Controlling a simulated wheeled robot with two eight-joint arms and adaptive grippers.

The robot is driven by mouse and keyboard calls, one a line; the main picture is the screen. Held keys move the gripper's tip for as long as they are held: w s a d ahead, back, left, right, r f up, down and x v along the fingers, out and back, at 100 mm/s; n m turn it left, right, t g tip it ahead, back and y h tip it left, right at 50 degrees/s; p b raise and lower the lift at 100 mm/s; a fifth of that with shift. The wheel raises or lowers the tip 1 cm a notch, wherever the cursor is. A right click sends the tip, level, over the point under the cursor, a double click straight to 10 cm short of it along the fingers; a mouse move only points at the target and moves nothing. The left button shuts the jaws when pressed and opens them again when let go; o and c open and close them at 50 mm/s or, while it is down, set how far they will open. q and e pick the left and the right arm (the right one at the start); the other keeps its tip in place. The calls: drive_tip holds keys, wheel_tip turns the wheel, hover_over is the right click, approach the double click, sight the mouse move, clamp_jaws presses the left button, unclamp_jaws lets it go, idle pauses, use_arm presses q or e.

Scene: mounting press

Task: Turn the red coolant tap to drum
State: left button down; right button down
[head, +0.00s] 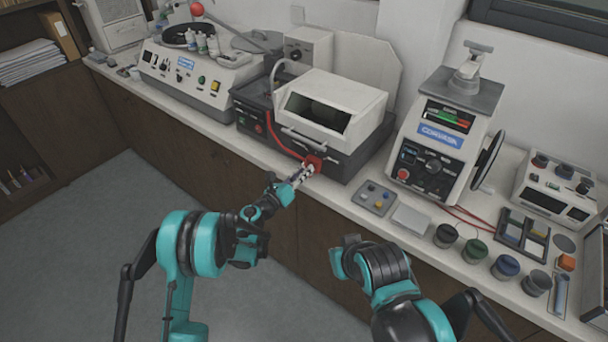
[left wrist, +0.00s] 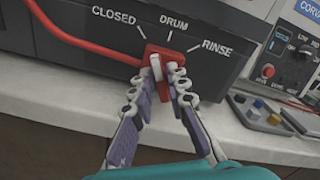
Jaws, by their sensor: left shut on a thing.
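The red coolant tap (head: 312,163) sits on the dark front of the white-lidded machine, at its lower right corner. In the left wrist view the tap (left wrist: 167,59) has a pale strip on its face, and the labels CLOSED, DRUM and RINSE fan out above it from left to right. The strip points up, leaning slightly toward the CLOSED side of DRUM; its exact setting is unclear. My left gripper (head: 301,175) is shut on the tap, and its two fingers (left wrist: 165,84) flank the lower part. Only links of my right arm show; its fingers are out of sight.
A red hose (left wrist: 85,42) runs left from the tap along the machine's front. The bench edge lies just below the tap.

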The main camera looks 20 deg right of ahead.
use_arm(q)
drive_tip(key=m+b, duration=0.2)
drive_tip(key=m, duration=0.3)
drive_tip(key=shift+m, duration=0.4)
idle(0.3)
drive_tip(key=c, duration=1.5)
unclamp_jaws()
drive_tip(key=v, duration=1.2)
drive_tip(key=shift+r, duration=0.1)
